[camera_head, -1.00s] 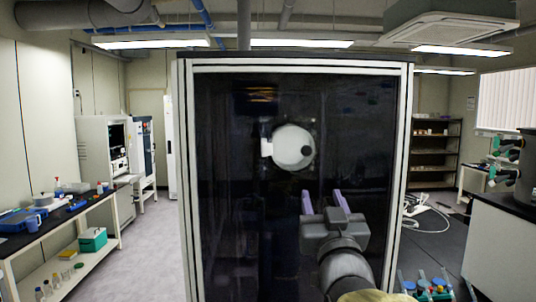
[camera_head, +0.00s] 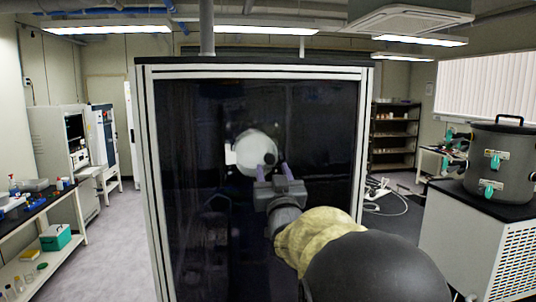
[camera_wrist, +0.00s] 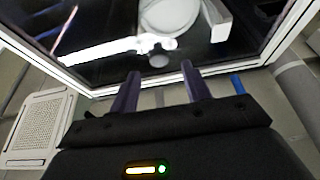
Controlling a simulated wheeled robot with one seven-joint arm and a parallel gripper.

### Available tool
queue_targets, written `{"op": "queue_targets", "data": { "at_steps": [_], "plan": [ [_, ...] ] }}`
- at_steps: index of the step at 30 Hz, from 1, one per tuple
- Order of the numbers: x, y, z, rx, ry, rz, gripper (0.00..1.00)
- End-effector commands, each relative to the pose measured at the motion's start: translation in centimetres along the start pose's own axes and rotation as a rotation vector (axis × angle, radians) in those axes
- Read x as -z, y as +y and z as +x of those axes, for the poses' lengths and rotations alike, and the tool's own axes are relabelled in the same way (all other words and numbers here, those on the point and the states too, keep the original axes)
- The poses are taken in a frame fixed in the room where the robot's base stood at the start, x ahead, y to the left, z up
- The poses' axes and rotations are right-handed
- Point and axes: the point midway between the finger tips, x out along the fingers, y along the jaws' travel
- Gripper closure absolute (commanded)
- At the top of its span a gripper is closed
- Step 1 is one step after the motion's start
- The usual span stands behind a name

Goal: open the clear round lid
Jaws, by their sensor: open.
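The round lid (camera_head: 255,153) looks pale and whitish in the head view, on the dark front of a large framed cabinet. A small dark round knob (camera_head: 270,159) sits at its right edge. In the wrist view the lid (camera_wrist: 168,14) is at the top, with the knob (camera_wrist: 159,61) below it. My gripper (camera_head: 278,172) is open, with its two purple fingers pointing toward the cabinet. In the wrist view the knob shows beyond the gap between the fingers (camera_wrist: 160,79). I see no contact.
The cabinet's light metal frame (camera_head: 363,150) surrounds the dark front. A bench with a teal box (camera_head: 55,237) stands at left. A grey lidded pot (camera_head: 498,162) stands on a white counter at right. Open floor (camera_head: 115,235) lies left of the cabinet.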

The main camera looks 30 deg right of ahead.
Motion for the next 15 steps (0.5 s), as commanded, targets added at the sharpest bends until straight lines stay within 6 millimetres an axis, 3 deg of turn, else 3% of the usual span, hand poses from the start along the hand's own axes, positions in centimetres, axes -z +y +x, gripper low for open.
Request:
{"op": "queue_targets", "data": {
  "at_steps": [6,15],
  "plan": [
    [0.3,0.0,3.1,0.0,-0.001,0.0,0.52],
    [0.0,0.0,3.8,0.0,0.0,0.0,0.52]
  ]
}}
